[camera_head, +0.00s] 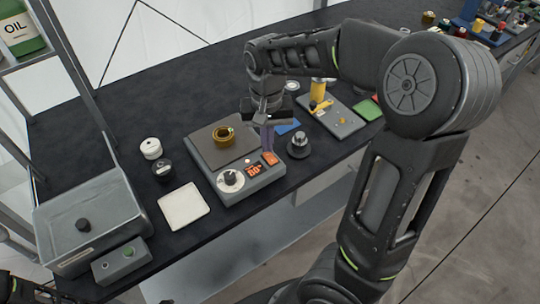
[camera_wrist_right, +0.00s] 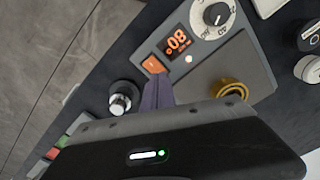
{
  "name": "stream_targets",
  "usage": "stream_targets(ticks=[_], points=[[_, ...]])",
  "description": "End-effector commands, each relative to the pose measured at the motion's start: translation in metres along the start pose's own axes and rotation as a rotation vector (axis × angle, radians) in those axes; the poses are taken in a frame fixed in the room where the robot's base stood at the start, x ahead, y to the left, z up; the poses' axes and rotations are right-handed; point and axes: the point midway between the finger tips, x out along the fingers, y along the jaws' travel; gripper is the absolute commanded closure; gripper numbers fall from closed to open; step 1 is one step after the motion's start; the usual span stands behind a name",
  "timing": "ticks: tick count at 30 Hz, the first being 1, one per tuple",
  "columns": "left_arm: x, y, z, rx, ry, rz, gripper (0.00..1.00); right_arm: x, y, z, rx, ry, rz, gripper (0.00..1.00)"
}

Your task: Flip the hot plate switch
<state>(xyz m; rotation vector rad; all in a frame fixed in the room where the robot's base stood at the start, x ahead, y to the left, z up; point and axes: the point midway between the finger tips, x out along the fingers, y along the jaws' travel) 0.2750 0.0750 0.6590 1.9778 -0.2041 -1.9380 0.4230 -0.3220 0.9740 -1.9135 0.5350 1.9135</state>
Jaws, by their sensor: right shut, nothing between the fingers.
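The grey hot plate (camera_head: 248,188) stands on the black table, with a white dial and knob (camera_head: 231,178) and a lit orange display (camera_head: 253,169) on its front. It also shows in the right wrist view (camera_wrist_right: 246,58). Its orange switch (camera_head: 270,158) sits beside the display, and it shows in the right wrist view (camera_wrist_right: 154,64). My right gripper (camera_head: 267,149) is shut and empty, pointing down, its fingertips right by the switch. In the right wrist view the fingertips (camera_wrist_right: 160,78) partly border the switch; I cannot tell whether they touch.
A brass ring (camera_head: 222,136) sits on the hot plate's top. A dark round object with a metal top (camera_head: 299,145) stands close right. A white square pad (camera_head: 184,206), a grey bin (camera_head: 92,215) and small jars (camera_head: 151,148) are left. A grey tray (camera_head: 333,122) lies behind right.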

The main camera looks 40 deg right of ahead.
Motion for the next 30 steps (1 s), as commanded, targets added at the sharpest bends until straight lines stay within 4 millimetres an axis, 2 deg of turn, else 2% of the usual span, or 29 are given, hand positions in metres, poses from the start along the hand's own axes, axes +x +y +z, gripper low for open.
stream_targets(ticks=[30], points=[[0.010, -0.004, 0.000, 0.000, 0.000, 0.000, 1.00, 0.015, 0.000, 0.000, 0.000, 0.000, 0.000, 1.00]])
